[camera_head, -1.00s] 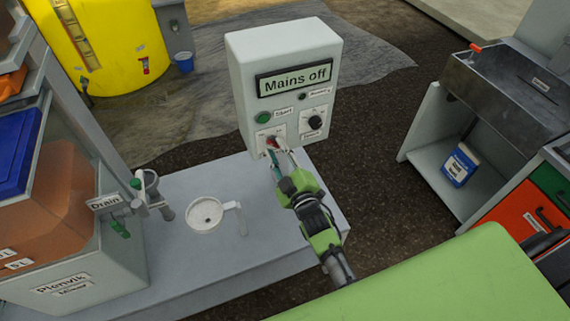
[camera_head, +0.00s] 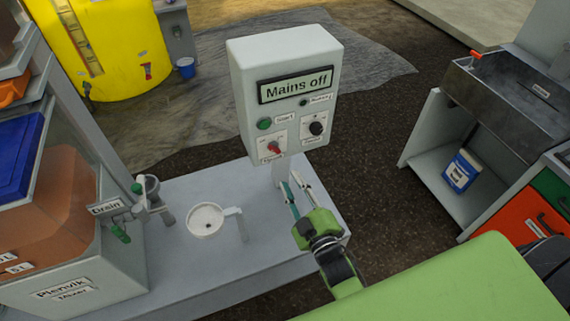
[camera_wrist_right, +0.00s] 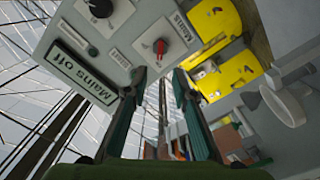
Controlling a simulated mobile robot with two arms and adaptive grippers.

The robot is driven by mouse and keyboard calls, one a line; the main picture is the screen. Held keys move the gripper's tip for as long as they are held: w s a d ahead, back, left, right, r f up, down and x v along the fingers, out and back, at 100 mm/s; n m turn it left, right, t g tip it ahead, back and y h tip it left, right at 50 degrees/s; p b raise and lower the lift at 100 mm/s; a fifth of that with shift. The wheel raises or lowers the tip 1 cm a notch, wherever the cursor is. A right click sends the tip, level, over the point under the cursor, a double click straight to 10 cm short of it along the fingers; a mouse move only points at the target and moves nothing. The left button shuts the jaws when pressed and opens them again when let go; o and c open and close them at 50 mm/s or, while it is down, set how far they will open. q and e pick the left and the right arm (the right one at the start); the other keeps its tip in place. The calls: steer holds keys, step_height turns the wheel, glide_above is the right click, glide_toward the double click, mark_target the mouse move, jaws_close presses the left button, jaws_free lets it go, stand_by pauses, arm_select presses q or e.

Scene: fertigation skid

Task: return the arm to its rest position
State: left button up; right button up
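My right gripper (camera_head: 297,196) is green with dark fingers and is in front of and below the control box (camera_head: 246,63). Its fingers are parted with nothing between them, and they also show apart in the right wrist view (camera_wrist_right: 159,80). The red mains knob (camera_head: 274,147) on the box's lower left is clear of the fingertips; it also shows in the right wrist view (camera_wrist_right: 160,46). The box's display (camera_head: 296,86) reads "Mains off". My left gripper is not in the head view.
A grey bench (camera_head: 255,262) lies below the box, with a white strainer-like cup (camera_head: 206,221) on it. The mixer tank (camera_head: 60,255) with its drain valve stands at left. A metal sink (camera_head: 515,100) and a shelf with a blue-and-white container (camera_head: 461,171) stand at right.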

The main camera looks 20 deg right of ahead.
steer(key=s+a+f+m+g+b, duration=0.1)
steer(key=s+f+g, duration=0.25)
steer(key=f, duration=0.65)
steer(key=s+f+m+g, duration=0.15)
steer(key=s+f, duration=0.35)
steer(key=f, duration=0.5)
steer(key=s+a+f+m+g+b, duration=0.1)
steer(key=s+f+g, duration=0.25)
steer(key=f, duration=0.75)
steer(key=s+d+f+m+g, duration=0.1)
steer(key=s+d+f+g, duration=0.1)
steer(key=s+f, duration=0.4)
steer(key=s+d+f+m+g+b, duration=0.1)
steer(key=s+f, duration=0.5)
steer(key=s, duration=0.8)
steer(key=s+d+f+m+g, duration=0.1)
steer(key=s+d+f+g, duration=0.2)
steer(key=s, duration=0.7)
step_height(320, 180, down, 4)
steer(key=shift+s+r+m+g+h+b, duration=0.1)
steer(key=shift+s+m+g+h+b, duration=0.2)
steer(key=shift+g, duration=0.95)
steer(key=shift+d, duration=0.1)
